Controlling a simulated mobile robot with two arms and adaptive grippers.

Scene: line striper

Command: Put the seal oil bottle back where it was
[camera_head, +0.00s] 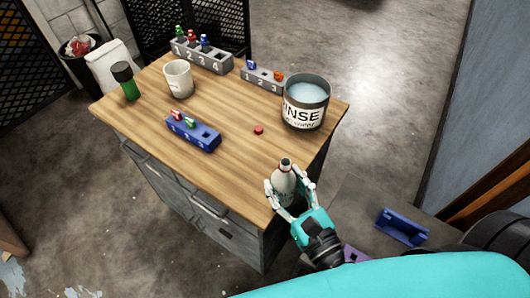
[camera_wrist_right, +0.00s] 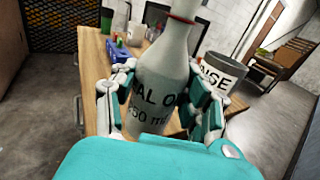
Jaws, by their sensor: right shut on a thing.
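My left gripper is in neither view.
A rinse bucket (camera_head: 305,103), red cap (camera_head: 258,130), blue numbered block (camera_head: 193,134), white cup (camera_head: 178,78), green bottle (camera_head: 126,82) and two grey numbered racks (camera_head: 203,55) (camera_head: 262,76) stand on the table (camera_head: 225,95). The table's middle is mostly clear.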

